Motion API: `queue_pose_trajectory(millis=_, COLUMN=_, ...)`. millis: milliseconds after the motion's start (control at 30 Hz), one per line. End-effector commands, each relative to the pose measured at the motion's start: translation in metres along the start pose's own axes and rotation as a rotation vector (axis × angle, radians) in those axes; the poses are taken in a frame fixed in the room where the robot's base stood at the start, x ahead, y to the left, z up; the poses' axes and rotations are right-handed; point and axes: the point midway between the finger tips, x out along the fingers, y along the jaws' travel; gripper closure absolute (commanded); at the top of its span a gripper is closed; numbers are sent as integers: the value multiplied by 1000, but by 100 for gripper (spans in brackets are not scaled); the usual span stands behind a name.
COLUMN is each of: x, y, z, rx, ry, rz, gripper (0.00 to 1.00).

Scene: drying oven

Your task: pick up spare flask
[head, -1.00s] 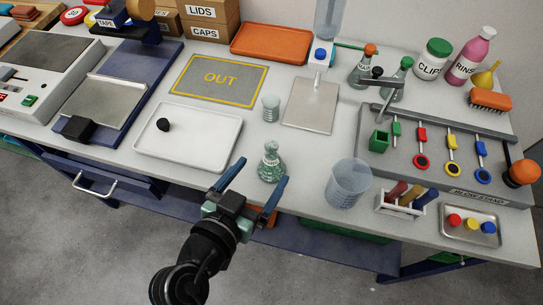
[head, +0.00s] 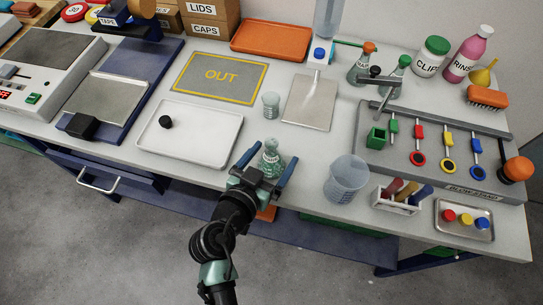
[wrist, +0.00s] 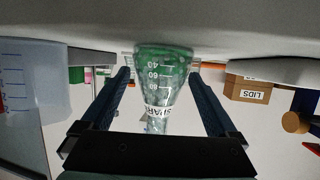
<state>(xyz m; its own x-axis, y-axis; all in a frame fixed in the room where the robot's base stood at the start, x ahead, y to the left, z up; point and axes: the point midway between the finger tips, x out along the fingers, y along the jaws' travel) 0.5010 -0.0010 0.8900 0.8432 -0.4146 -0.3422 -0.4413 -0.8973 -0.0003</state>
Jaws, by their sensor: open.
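The spare flask (head: 272,162) is clear glass with a greenish tint and stands upright near the front edge of the bench. In the wrist view the flask (wrist: 165,78) appears upside down, with volume marks and a label partly reading "SPAR". My gripper (head: 269,160) is open, with one blue finger on each side of the flask. The wrist view also shows the gripper (wrist: 160,74) straddling the flask, with gaps between glass and fingers. I cannot tell exactly how deep the flask sits between them.
A clear beaker (head: 346,179) stands to the right of the flask. A white tray (head: 215,150) with a black knob lies to the left. A small beaker (head: 270,105) stands behind. A rack of coloured tubes (head: 402,196) is farther right. The bench's front edge is close below the flask.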

Motion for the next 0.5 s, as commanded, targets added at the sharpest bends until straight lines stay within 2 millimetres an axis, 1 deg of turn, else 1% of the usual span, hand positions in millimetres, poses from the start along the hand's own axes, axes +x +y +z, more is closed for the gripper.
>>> queue_pose_trajectory(millis=33, x=8, y=-1, z=-5, rx=0, ry=1, rz=2, gripper=6)
queue_pose_trajectory(millis=100, x=17, y=0, z=-3, rx=0, ry=0, rz=3, gripper=6)
queue_pose_trajectory(millis=200, x=26, y=-1, z=-2, rx=0, ry=0, rz=2, gripper=6)
queue_pose_trajectory(millis=467, x=28, y=-1, z=-2, rx=1, ry=0, rz=1, gripper=6)
queue_pose_trajectory(millis=500, x=28, y=-1, z=-2, rx=1, ry=0, rz=1, gripper=9)
